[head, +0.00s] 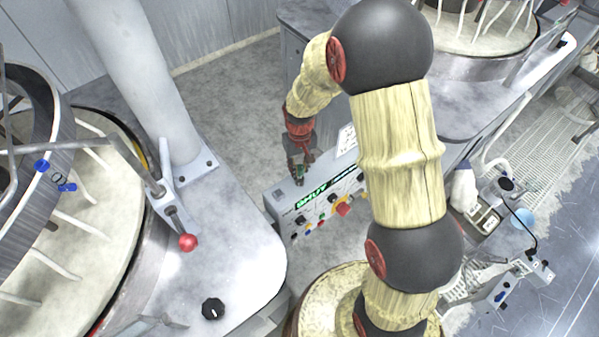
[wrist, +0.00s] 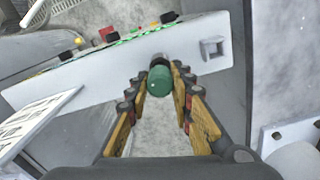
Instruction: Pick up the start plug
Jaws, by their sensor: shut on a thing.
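The start plug, a green rounded cap with a darker stem, shows between my fingertips in the wrist view (wrist: 159,80). In the head view it is a small green spot (head: 300,171) partly hidden by the fingers. My gripper (head: 299,166) is shut on it, just above the back edge of the grey control box (head: 284,230). In the wrist view the two yellow-sided fingers of my gripper (wrist: 160,88) flank the plug. The stem points toward the box top; I cannot tell whether it touches the box.
A square socket (wrist: 213,48) is on the box top beside the plug. The box carries a green-lit display (head: 312,196), a red button (head: 344,208) and several knobs. A platen machine with a red-knobbed lever (head: 188,242) stands at left, another platen (head: 480,35) at upper right.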

